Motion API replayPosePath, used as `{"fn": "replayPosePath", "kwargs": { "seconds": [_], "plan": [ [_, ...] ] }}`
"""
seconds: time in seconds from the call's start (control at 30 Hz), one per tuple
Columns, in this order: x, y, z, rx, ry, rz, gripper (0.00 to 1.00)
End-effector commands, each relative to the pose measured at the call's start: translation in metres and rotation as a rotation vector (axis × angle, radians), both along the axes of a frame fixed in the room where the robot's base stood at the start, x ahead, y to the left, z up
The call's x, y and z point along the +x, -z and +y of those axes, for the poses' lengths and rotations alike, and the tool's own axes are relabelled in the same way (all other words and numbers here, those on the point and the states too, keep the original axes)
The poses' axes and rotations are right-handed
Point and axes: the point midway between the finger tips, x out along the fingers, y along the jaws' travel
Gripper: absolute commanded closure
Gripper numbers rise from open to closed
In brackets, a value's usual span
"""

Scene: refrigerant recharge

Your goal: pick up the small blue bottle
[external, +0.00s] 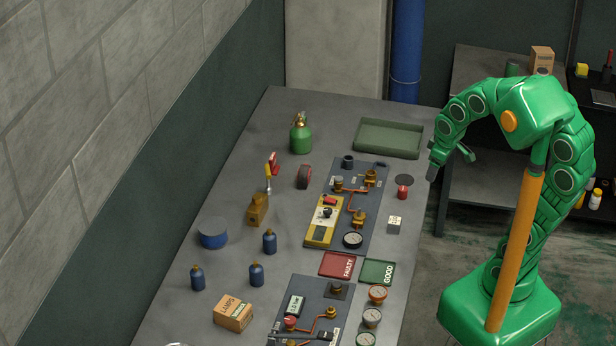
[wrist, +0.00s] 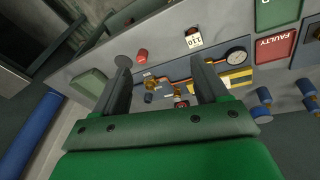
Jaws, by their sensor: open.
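Blue bottles also show at the right edge of the wrist view (wrist: 306,88), tilted by the camera angle. My gripper (external: 452,156) is open and empty above the bench's right edge, well to the right of the bottles. In the wrist view its two fingers (wrist: 160,66) stand apart with nothing between them.
A green tray (external: 388,138) is at the back.

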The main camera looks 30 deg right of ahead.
Motion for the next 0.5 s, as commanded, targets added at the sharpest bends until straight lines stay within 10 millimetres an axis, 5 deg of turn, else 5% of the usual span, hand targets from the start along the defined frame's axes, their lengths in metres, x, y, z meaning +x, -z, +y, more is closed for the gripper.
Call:
{"fn": "replayPosePath", "kwargs": {
  "seconds": [0.33,0.5],
  "plan": [
    [0.083,-0.017,0.075,-0.025,-0.31,-0.231,0.27],
    [0.107,-0.003,0.086,-0.12,-0.448,-0.285,0.27]
  ]
}}
